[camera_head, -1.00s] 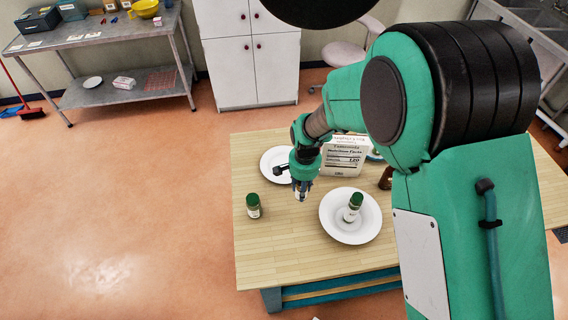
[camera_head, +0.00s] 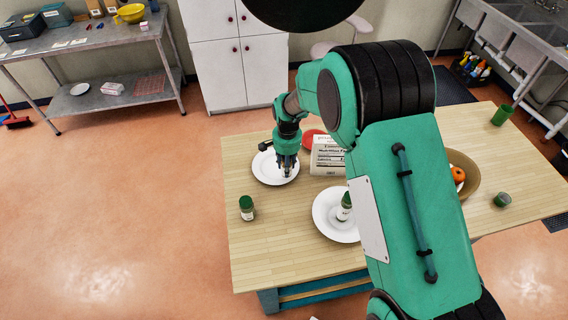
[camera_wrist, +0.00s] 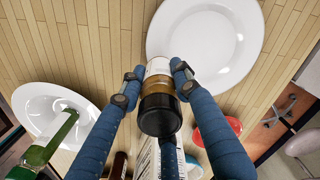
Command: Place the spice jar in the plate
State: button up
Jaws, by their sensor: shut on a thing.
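My gripper (camera_head: 286,170) is shut on a spice jar (camera_wrist: 160,98) with a black lid, a brown band and a white label. In the head view it is over the empty white plate (camera_head: 262,174) at the back left of the table; the jar is mostly hidden there by the fingers. In the wrist view the jar's label end points at the near rim of this plate (camera_wrist: 215,65). I cannot tell whether it touches. Another green-lidded jar (camera_head: 247,208) stands upright on the table.
A white box with printed text (camera_head: 328,157) stands right of the back plate, with a red round thing (camera_head: 311,136) behind it. A brown bowl (camera_head: 470,177) with fruit, a green cup (camera_head: 501,115) and a green-topped thing (camera_head: 502,199) are at right.

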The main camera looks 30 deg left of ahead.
jog(key=shift+w+a+f, duration=0.1)
jog(key=shift+w+a, duration=1.1)
jog(key=shift+a, duration=0.05)
jog(key=shift+w+a+f, duration=0.1)
jog(key=shift+w+a, duration=0.2)
jog(key=shift+f, duration=1.7)
jog(key=shift+f, duration=0.15)
jog(key=o, duration=1.2)
jog(key=shift+o, duration=0.2)
notch_tip(320, 180, up, 12)
